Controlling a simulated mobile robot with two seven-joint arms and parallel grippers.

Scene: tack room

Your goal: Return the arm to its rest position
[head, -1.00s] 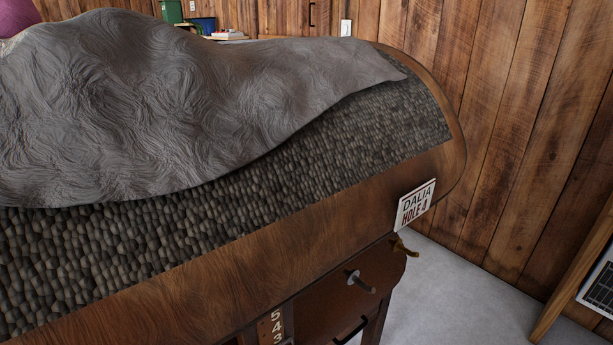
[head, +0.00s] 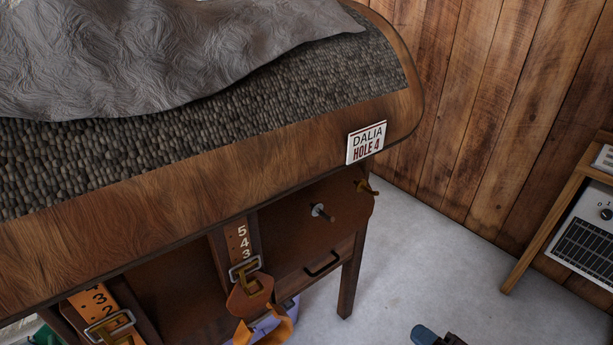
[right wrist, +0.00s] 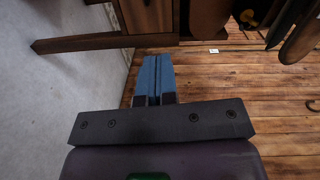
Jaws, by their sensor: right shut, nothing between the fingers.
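My right gripper (head: 432,337) shows at the bottom edge of the head view, in front of the pale floor and to the right of the wooden stand. Only its blue finger ends and a little dark body show there. In the right wrist view its two blue fingers (right wrist: 153,78) are pressed together with nothing between them. The rest of the right arm is hidden below the head view. My left gripper is in neither view.
A wooden stand (head: 150,198) with a grey cover (head: 170,55) and a name plate (head: 366,142) fills the left. Straps with buckles (head: 245,268) and a peg (head: 322,212) are on its side. A shelf with a heater (head: 590,235) stands right. Floor (head: 400,265) between is clear.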

